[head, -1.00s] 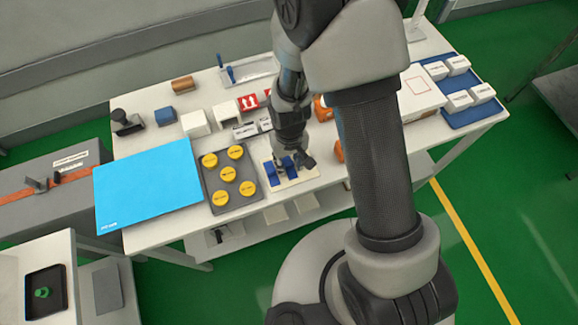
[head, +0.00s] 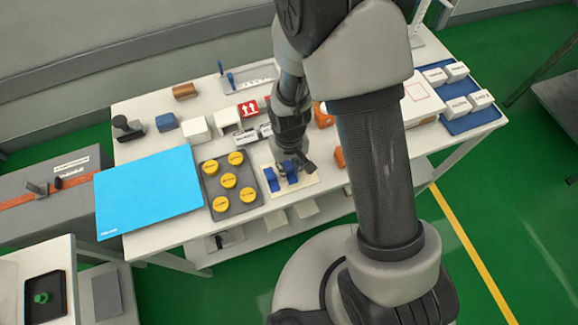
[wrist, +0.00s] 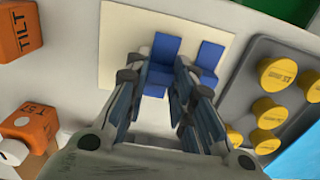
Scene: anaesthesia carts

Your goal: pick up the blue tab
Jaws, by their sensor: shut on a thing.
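Two blue tabs stand side by side on a cream board at the front of the table. In the head view the left tab (head: 271,179) is clear of my gripper, and the right tab (head: 291,173) is at my gripper (head: 294,166). In the wrist view my gripper (wrist: 160,75) has its fingers on either side of one blue tab (wrist: 163,52) and is shut on it. The other blue tab (wrist: 209,57) is beside it, outside the fingers. The cream board (wrist: 112,45) lies beneath. I cannot tell whether the held tab is clear of the board.
A grey tray (head: 209,187) with several yellow round pieces is left of the board. A blue mat (head: 150,190) lies further left. Orange TILT blocks (wrist: 22,36) are on the other side. White boxes (head: 196,130) stand behind, and a blue tray (head: 468,119) is far right.

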